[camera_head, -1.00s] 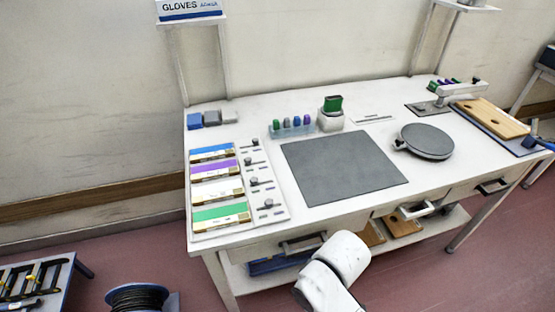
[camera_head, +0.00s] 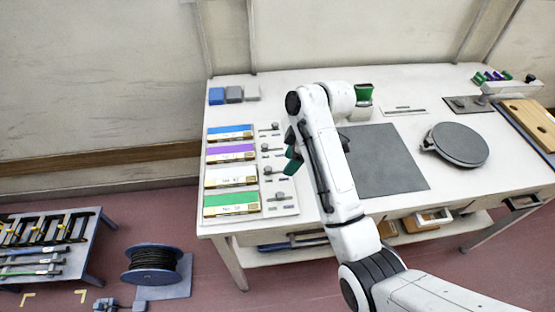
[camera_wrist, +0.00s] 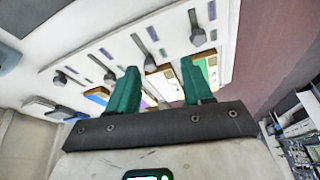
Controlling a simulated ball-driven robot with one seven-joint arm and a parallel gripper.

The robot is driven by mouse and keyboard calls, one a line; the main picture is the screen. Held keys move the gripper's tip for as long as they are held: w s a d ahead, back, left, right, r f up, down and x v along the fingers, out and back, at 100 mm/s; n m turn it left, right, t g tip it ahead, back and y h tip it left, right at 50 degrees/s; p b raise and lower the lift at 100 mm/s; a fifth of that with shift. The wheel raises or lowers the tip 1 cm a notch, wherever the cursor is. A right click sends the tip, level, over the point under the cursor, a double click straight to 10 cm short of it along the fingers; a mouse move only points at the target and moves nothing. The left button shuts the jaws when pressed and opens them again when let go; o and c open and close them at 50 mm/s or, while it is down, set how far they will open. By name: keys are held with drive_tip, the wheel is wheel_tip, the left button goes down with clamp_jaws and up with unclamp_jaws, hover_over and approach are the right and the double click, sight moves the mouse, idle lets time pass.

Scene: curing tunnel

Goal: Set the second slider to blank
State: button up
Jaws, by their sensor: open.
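The slider panel (camera_head: 285,209) lies on the left of the table, with blue, purple, white and green labelled strips from back to front. Each strip has a dark knob on a track at its right. Counting from the back, the second slider knob (camera_head: 266,147) is beside the purple strip (camera_head: 230,152). The fourth knob (camera_head: 279,196) sits further right than the third knob (camera_head: 267,170). My gripper (camera_head: 292,160), with green fingers, is open above the panel's right edge. In the wrist view its fingers (camera_wrist: 159,66) are apart, with several knobs beyond them. Lettering is unreadable.
A grey mat (camera_head: 385,165) and a round grey turntable (camera_head: 458,144) lie to the right. Blue and grey blocks (camera_head: 234,94) stand behind the panel. A green-topped holder (camera_head: 363,97) is behind my arm. A cable reel (camera_head: 153,262) is on the floor.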

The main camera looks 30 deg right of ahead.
sight(270, 168)
drive_tip(key=w+r+n, duration=0.2)
drive_tip(key=w+r, duration=0.2)
drive_tip(key=shift+n+y, duration=0.3)
drive_tip(key=x, duration=1)
drive_tip(key=shift+s+d+f+b, duration=0.2)
drive_tip(key=shift+s+f+b, duration=0.05)
drive_tip(key=shift+f+b, duration=0.1)
clamp_jaws()
